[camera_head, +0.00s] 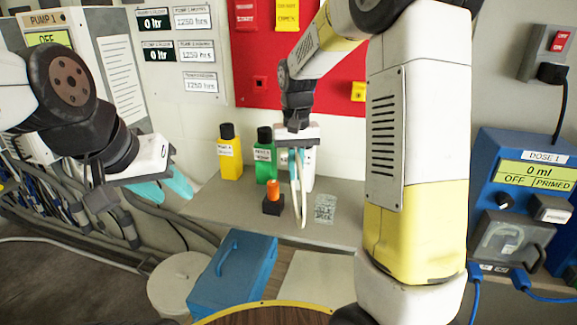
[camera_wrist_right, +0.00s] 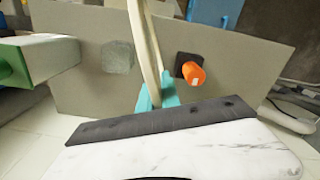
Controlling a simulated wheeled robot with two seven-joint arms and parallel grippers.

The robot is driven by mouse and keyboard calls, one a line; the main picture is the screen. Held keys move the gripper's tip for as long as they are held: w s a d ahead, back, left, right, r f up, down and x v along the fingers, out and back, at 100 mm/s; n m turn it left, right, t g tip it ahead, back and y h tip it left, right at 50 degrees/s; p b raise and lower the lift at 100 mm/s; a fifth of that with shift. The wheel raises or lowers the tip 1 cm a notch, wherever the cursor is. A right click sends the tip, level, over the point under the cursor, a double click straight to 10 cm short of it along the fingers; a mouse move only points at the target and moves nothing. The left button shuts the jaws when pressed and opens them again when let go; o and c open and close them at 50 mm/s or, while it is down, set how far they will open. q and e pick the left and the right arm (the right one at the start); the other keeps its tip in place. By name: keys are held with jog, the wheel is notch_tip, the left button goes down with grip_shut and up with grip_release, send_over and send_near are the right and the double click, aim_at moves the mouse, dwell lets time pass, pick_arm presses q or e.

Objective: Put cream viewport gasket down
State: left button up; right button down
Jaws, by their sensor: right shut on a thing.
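The cream viewport gasket (camera_head: 303,210) is a thin pale loop. It hangs edge-on from my right gripper (camera_head: 296,158) over the grey shelf (camera_head: 215,205). In the right wrist view, the gasket (camera_wrist_right: 140,35) rises between the teal fingers of the right gripper (camera_wrist_right: 156,93), which is shut on it. The head view does not show clearly whether its lower end touches the shelf. My left gripper (camera_head: 165,187) is at the left, empty, with its teal fingers apart, away from the gasket.
An orange-topped black block (camera_head: 272,204) stands left of the gasket, and a grey textured square (camera_head: 325,208) lies right of it. A yellow bottle (camera_head: 230,155) and a green bottle (camera_head: 265,158) stand behind. A blue box (camera_head: 235,270) and blue dosing unit (camera_head: 525,190) are nearby.

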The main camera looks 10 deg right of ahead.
jog(key=shift+f, duration=0.2)
jog(key=c, duration=1.6)
grip_release()
jog(key=shift+o, duration=0.2)
jog(key=shift+r, duration=0.1)
notch_tip(320, 180, up, 11)
jog(key=shift+r, duration=0.15)
jog(key=shift+s+d+r, duration=0.15)
jog(key=shift+s+r, duration=0.1)
jog(key=shift+r, duration=0.25)
jog(key=s+d+t+y, duration=0.1)
jog(key=s+t, duration=0.2)
jog(key=s, duration=0.7)
jog(key=s+d+f+t+y, duration=0.1)
jog(key=s+d+t, duration=0.1)
jog(key=s, duration=0.8)
jog(key=shift+s+f+n+t, duration=0.25)
jog(key=shift+n+t, duration=0.05)
jog(key=shift+t, duration=0.3)
